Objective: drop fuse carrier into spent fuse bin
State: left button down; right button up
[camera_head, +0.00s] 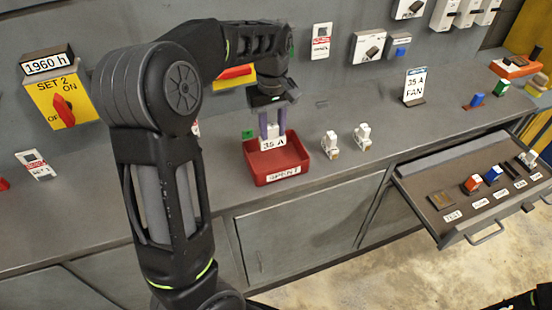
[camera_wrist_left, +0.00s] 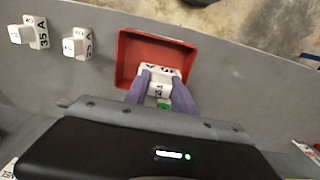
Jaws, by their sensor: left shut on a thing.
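The white fuse carrier (camera_head: 273,142), labelled 35 A, is between the fingers of my left gripper (camera_head: 272,130), which is shut on it. It also shows in the left wrist view (camera_wrist_left: 160,78), in front of the purple fingers (camera_wrist_left: 159,82). The spent fuse bin is an open red tray (camera_head: 262,181) on the bench with a label on its front. The carrier is over the bin, near its back part in the head view. I cannot tell whether it touches the bin. My right gripper is not clearly in view.
Two more white fuse carriers stand on the bench right of the bin, one near (camera_head: 331,146) and one farther right (camera_head: 363,138). An open drawer (camera_head: 470,205) with several small parts juts out at the right. A 35 A FAN sign (camera_head: 414,86) stands behind.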

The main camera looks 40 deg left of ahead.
aim_at(272, 138)
pick_arm(q)
jog(key=shift+f+b, duration=1.85)
jog(key=shift+f, duration=0.75)
jog(key=c, duration=1)
grip_release()
jog(key=shift+o, duration=0.2)
jog(key=shift+r+b, duration=0.4)
jog(key=shift+r, duration=3.55)
jog(key=shift+f, duration=0.1)
